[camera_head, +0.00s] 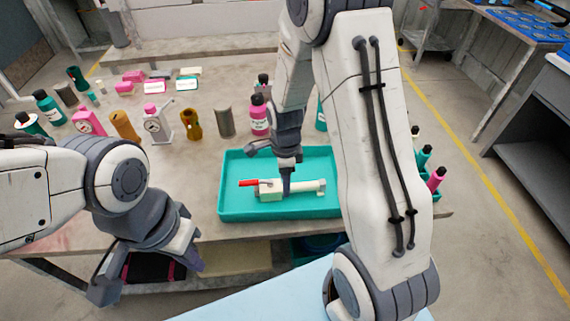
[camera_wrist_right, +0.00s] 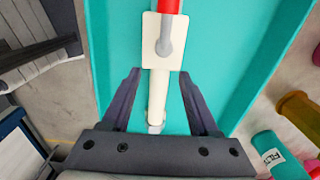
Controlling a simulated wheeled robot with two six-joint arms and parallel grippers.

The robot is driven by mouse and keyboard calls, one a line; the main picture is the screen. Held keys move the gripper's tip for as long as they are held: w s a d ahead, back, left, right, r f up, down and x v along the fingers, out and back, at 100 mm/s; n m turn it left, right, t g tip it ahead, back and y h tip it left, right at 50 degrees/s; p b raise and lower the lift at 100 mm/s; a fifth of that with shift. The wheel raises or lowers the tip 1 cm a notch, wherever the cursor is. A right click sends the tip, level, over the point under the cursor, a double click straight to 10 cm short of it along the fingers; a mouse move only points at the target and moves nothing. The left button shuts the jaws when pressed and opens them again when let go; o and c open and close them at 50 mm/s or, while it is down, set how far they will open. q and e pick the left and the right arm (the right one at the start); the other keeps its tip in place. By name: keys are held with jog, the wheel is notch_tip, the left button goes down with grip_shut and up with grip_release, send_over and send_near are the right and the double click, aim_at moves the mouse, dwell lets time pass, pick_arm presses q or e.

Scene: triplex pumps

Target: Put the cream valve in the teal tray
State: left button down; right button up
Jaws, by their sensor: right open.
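The cream valve (camera_head: 306,187) has a red handle and lies on its side on the floor of the teal tray (camera_head: 232,209). In the right wrist view the valve (camera_wrist_right: 164,34) lies lengthwise, its thin cream stem between my fingers. My right gripper (camera_wrist_right: 158,74) is open, with a finger on either side of the stem and a gap on both sides. In the head view it points down over the valve, partly hiding its middle. My left gripper (camera_head: 148,268) is open and empty at the table's front edge, left of the tray.
Several bottles and parts stand on the table (camera_head: 190,170) left of and behind the tray, including a pink bottle (camera_head: 260,117) and a grey cylinder (camera_head: 225,122). Small dark-capped bottles (camera_head: 437,178) stand right of the tray. Bare table lies left of the tray.

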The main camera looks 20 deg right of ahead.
notch_tip(320, 180, up, 9)
jog(key=s+a+r+n, duration=0.2)
jog(key=s+a+n, duration=0.2)
jog(key=n, duration=0.5)
jog(key=s+a+r+n, duration=0.3)
jog(key=s+a+n, duration=0.2)
jog(key=s+n, duration=0.4)
jog(key=s+a+r+n+y, duration=0.1)
jog(key=s+a+n, duration=0.4)
jog(key=n, duration=0.5)
jog(key=shift+s+a+r+n, duration=0.3)
jog(key=shift+s+r, duration=0.35)
jog(key=shift+s, duration=0.55)
